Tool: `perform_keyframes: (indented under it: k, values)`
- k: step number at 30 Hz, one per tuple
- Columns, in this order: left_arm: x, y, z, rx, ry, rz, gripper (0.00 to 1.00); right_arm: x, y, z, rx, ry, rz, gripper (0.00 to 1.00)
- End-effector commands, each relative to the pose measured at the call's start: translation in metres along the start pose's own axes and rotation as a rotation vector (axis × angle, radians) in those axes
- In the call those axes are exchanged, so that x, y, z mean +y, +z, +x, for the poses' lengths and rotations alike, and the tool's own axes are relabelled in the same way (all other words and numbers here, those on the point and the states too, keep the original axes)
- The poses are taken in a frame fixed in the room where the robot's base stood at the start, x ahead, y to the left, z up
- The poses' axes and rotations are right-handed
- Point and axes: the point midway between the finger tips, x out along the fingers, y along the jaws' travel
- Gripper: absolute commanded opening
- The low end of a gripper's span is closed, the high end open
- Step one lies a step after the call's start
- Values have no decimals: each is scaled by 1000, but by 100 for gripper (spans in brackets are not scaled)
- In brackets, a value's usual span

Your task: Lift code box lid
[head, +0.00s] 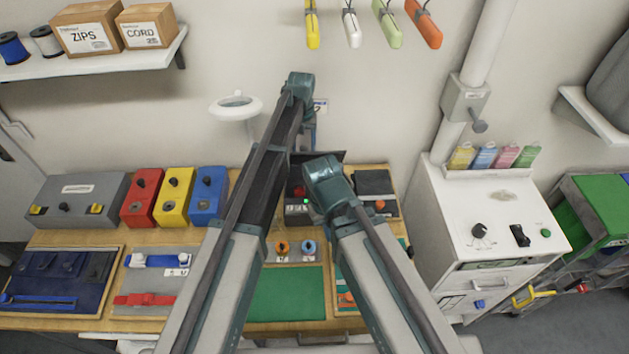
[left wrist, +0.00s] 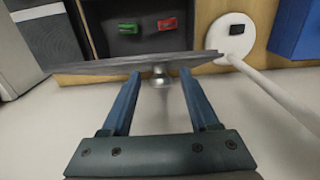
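The code box (head: 297,214) stands at the back middle of the bench, partly hidden by my arms. Its dark lid (head: 328,156) is raised at the back of the box. In the left wrist view the lid (left wrist: 110,66) shows nearly edge-on, with a small metal knob (left wrist: 160,79) facing me. My left gripper (left wrist: 160,76) is open, with its blue fingers on either side of the knob and a gap to each. Beyond the lid are a green part (left wrist: 128,28) and a red part (left wrist: 168,23). My right gripper's fingers are hidden below its wrist.
A white round lamp (head: 236,106) stands left of my left arm. Blue (head: 208,196), yellow (head: 174,197) and red (head: 144,198) boxes stand left of the code box. A green mat (head: 290,294) lies in front. A white cabinet (head: 505,225) stands at the right.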

Motion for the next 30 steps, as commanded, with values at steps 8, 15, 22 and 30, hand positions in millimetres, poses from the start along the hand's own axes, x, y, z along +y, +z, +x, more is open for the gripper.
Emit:
perform_keyframes:
  k: [8,15,22,30]
  values:
    - [0,0,0,-1,0,0,70,0,0,0,0,0,1,0]
    - [0,4,-16,-1,0,0,70,1,1,-16,0,-1,5,0]
    - [0,9,-43,-2,0,0,70,4,2,-42,0,-3,11,0]
    - [0,16,-73,-1,0,0,70,6,4,-72,-1,-3,12,0]
